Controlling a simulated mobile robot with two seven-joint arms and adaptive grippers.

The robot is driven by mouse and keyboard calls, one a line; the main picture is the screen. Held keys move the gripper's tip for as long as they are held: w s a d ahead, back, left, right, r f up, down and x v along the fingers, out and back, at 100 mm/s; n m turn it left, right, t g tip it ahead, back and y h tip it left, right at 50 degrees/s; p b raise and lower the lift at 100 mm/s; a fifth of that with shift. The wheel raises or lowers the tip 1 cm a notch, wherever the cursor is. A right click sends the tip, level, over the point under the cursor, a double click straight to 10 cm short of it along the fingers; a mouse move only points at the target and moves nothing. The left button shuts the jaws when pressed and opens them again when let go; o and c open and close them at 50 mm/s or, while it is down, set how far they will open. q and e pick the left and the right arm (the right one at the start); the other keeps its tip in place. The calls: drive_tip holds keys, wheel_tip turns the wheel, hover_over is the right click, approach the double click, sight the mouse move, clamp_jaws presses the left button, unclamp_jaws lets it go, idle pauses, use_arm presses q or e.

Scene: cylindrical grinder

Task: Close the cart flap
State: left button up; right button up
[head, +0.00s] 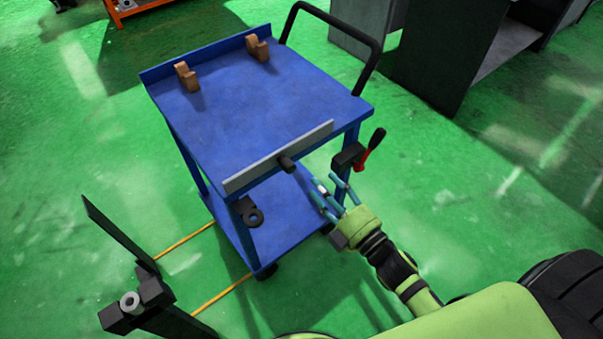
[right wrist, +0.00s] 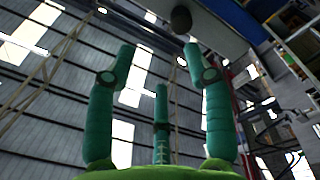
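The blue cart (head: 230,110) stands in the middle of the head view. A long grey flap (head: 255,172) runs along its near edge, with a dark round knob (head: 287,163) on its face. I cannot tell the flap's exact tilt. My right gripper (head: 331,190) is below and right of the knob, apart from it, with its fingers spread and empty. In the right wrist view the knob (right wrist: 181,19) shows beyond the open fingers, near the upper tips, with the cart's underside or flap (right wrist: 222,14) beside it. My left gripper is not in view.
A black clamp with a red lever (head: 369,154) is at the cart's near right side, close above my right gripper. Two brown blocks (head: 187,77) (head: 258,48) stand on the cart top. A black stand (head: 142,300) is at lower left. Green floor is clear at right.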

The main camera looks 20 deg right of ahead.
sight(292, 170)
drive_tip(key=w+a+m, duration=0.1)
drive_tip(key=m, duration=0.2)
drive_tip(key=w+a+f+m, duration=0.1)
drive_tip(key=m, duration=0.2)
drive_tip(key=w+a+m+g+b, duration=0.1)
drive_tip(key=m, duration=0.2)
drive_tip(key=shift+w+f, duration=0.1)
drive_tip(key=shift+f, duration=0.15)
drive_tip(key=x, duration=0.6)
drive_tip(key=shift+w+a+p, duration=0.1)
drive_tip(key=shift+w+p, duration=0.25)
drive_tip(key=shift+p, duration=0.05)
drive_tip(key=shift+c, duration=0.4)
clamp_jaws()
